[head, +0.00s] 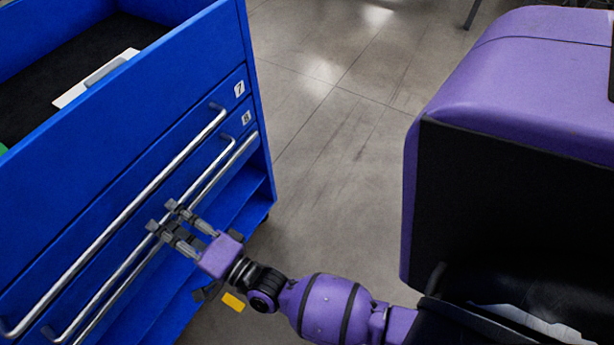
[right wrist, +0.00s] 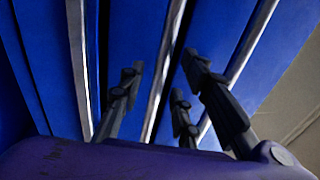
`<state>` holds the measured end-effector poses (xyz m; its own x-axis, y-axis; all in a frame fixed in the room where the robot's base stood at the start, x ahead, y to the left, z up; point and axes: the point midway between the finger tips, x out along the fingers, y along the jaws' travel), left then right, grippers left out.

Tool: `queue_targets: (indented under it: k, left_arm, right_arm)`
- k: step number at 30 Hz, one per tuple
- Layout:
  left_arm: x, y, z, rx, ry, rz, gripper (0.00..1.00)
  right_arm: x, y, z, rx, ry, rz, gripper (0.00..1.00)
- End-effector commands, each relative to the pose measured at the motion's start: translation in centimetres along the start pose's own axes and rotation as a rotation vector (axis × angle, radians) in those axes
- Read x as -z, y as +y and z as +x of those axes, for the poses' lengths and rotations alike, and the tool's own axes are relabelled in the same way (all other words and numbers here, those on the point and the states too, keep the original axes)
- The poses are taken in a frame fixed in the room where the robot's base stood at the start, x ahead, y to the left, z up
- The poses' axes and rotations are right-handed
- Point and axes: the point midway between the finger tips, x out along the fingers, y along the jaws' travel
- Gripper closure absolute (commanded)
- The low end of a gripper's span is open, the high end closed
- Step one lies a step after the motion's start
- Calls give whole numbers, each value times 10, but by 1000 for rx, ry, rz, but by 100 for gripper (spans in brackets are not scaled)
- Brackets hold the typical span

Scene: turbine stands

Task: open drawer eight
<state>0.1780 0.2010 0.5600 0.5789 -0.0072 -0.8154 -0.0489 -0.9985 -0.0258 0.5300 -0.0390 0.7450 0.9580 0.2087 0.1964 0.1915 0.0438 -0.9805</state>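The blue cabinet has a drawer labelled 8 (head: 190,172) just below a drawer labelled 7 (head: 150,150). Both look shut. Drawer eight's long silver handle (head: 110,280) runs along its front; it also shows in the right wrist view (right wrist: 165,65). My right gripper (head: 164,217) is at this handle. Its fingers are apart, and in the right wrist view the bar passes between them (right wrist: 160,95). I cannot tell whether any finger touches it. My left gripper is not in view.
Drawer seven's handle (head: 120,215) runs parallel above. Another silver bar (head: 243,149) lies close below drawer eight's handle. Open blue shelves (head: 243,187) are lower down. The cabinet's top tray holds a white and grey item (head: 95,78).

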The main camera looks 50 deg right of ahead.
Motion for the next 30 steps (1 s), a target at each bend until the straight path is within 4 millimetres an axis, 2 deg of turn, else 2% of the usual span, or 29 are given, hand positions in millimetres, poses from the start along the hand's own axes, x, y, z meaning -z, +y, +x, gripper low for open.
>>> queue_targets:
  k: [1,6,14,22,30]
  left_arm:
    - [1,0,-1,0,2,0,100]
    - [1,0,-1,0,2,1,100]
    - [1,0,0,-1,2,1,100]
    - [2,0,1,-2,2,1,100]
    - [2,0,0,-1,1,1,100]
  right_arm:
    - [0,-1,8,3,0,-1,69]
    - [0,0,20,0,-1,-1,69]
    - [0,1,21,-2,-1,-2,69]
    - [0,1,21,-2,-1,-2,100]
    - [0,1,21,-2,-1,-2,100]
